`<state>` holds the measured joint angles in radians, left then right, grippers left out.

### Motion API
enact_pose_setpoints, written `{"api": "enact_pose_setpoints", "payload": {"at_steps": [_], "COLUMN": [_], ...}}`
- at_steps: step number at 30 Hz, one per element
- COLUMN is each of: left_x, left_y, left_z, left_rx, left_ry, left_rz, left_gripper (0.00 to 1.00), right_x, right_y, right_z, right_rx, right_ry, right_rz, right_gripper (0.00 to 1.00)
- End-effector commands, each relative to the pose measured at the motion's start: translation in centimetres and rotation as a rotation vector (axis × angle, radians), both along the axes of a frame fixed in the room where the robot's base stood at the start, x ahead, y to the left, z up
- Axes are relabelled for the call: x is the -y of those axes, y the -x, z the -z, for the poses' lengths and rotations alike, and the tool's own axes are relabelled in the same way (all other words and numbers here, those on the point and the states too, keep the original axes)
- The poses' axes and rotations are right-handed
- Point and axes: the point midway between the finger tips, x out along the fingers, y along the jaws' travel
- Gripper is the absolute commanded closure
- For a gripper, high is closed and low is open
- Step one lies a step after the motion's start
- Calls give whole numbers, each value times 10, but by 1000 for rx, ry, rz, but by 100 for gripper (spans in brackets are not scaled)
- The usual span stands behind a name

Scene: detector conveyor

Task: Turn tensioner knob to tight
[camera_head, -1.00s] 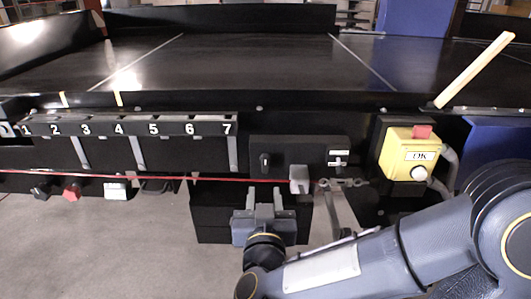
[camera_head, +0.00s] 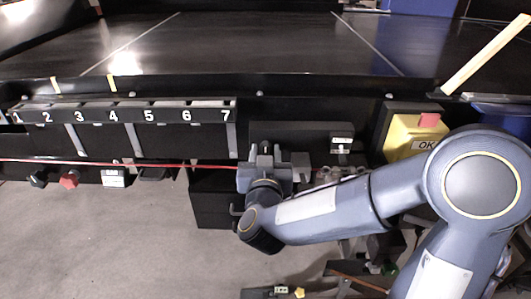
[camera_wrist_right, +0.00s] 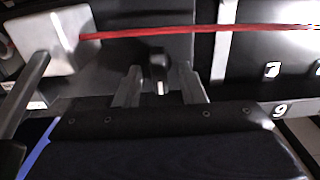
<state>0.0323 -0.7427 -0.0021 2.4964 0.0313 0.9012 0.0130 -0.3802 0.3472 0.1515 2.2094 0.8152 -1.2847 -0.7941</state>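The tensioner knob (camera_wrist_right: 158,70) is a small black knob with a pale mark, seen in the right wrist view on a dark panel. In the head view the panel (camera_head: 310,130) shows, but my gripper hides the knob. My right gripper (camera_head: 266,154) is at the panel's front. In the wrist view its two grey fingers stand apart on either side of the knob, with gaps visible; contact is not clear. My left gripper is in neither view.
A red cord (camera_head: 120,163) runs to a grey metal block (camera_wrist_right: 58,38) beside the knob. A yellow box with a red button (camera_head: 429,120) is to the right. A numbered rail (camera_head: 130,113) lies left, below the dark conveyor bed (camera_head: 250,50).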

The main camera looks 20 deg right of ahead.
Motion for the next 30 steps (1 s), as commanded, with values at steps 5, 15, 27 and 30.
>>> {"api": "enact_pose_setpoints", "payload": {"at_steps": [5, 15, 27, 30], "left_x": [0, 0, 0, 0], "left_y": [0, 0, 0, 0], "left_z": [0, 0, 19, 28], "left_rx": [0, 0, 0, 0], "left_ry": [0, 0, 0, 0], "left_rz": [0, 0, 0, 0], "left_gripper": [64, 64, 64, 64], "right_x": [0, 0, 1, 1], "right_y": [0, 1, 1, 1], "right_z": [0, 0, 3, 4], "right_rx": [0, 1, 39, 60], "right_ry": [0, -2, -129, -203], "right_rz": [0, 0, 1, 1], "right_gripper": [68, 100, 100, 100]}}
